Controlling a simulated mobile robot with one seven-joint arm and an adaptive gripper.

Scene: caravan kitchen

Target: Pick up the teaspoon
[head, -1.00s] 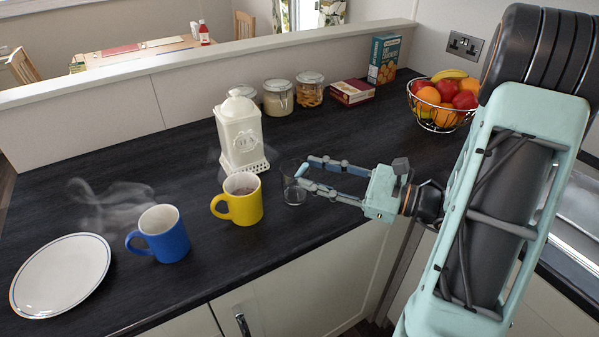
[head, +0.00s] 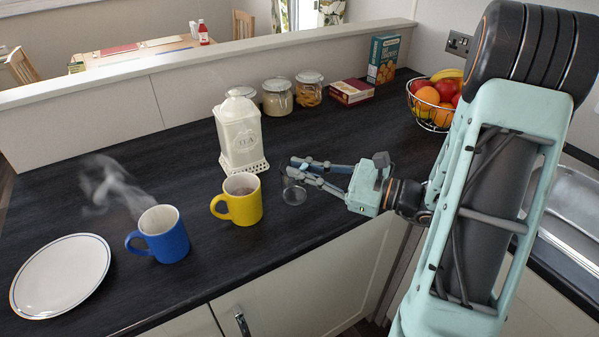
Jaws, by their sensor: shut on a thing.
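My gripper (head: 288,167) is at the small clear glass (head: 294,194), with its fingertips close together at the glass's upper part. The glass stands on the dark worktop, right of the yellow mug (head: 239,203). My gripper is shut on a thin thing there, which I take for the teaspoon. The teaspoon itself is too small and too covered by the fingers to make out clearly. The fingers hide part of the glass's rim.
A white tea canister (head: 240,138) stands behind the yellow mug. A steaming blue mug (head: 166,238) and a white plate (head: 60,275) are to the left. Jars (head: 277,99), boxes (head: 383,60) and a fruit bowl (head: 433,108) stand behind. The worktop behind my gripper is clear.

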